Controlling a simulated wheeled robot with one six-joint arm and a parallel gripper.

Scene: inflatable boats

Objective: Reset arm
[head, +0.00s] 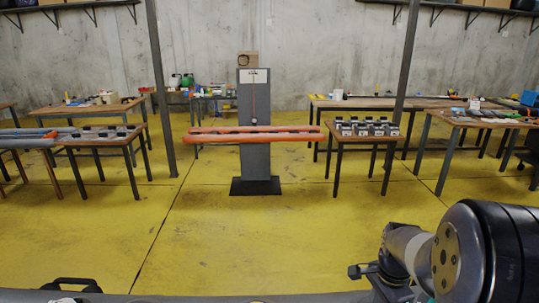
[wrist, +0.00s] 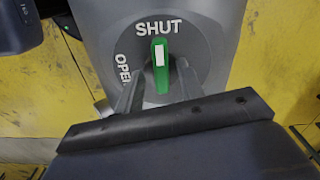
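In the wrist view a green handle (wrist: 160,66) with a white stripe stands upright on a grey plate (wrist: 205,28) marked SHUT and OPEN. The handle points at SHUT; OPEN is at its left. The two dark fingers of my gripper (wrist: 161,80) show on either side of the handle, with gaps visible between them and it. The gripper looks open and holds nothing. Whether a finger touches the plate cannot be told. In the head view my arm is folded in the lower right corner, and the gripper's fingers cannot be made out there.
Wooden tables (head: 95,142) stand left, and one with grey parts (head: 368,138) stands right. Dark posts (head: 160,90) rise between them. Yellow floor (head: 270,235) is clear in front.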

